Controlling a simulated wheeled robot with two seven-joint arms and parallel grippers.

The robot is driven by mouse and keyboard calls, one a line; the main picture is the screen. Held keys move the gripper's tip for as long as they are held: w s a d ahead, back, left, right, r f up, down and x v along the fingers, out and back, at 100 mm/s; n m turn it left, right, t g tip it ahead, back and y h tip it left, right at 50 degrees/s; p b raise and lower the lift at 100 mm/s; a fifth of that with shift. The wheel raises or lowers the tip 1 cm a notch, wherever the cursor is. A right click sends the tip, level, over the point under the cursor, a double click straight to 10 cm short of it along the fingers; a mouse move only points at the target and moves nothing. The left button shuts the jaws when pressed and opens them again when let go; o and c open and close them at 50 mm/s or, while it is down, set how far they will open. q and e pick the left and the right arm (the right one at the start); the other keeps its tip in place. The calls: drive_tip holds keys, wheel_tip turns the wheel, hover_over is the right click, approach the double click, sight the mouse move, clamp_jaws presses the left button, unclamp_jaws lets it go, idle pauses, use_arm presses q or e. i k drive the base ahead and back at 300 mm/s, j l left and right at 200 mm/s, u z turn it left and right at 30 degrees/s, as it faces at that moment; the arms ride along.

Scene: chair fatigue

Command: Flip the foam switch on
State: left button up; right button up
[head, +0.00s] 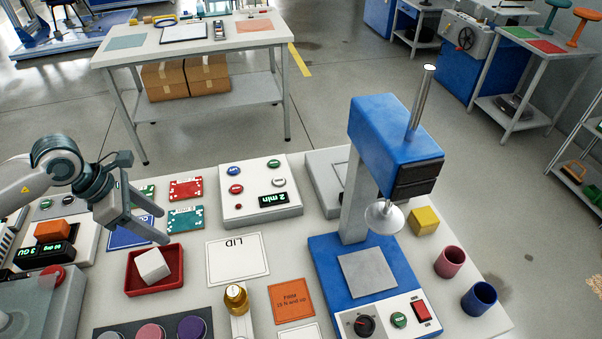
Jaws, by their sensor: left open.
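A blue press machine (325,260) stands on the right half of the table, with a round white foot (384,217) above a grey plate (368,272). Its white front panel has a black knob (363,325), a green button (398,320) and a red rocker switch (421,311). I cannot tell which way the switch is tipped. An orange card (292,300) with foam text lies left of the machine. My left gripper (162,226) is open and empty above the left part of the table, well left of the switch. My right gripper is out of view.
A red tray (136,285) with a white cube (152,265) sits below my left gripper. A control box (260,208) is behind. Pink (450,261) and blue (479,298) cups stand right.

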sight(420, 307)
drive_tip(key=z, duration=0.9)
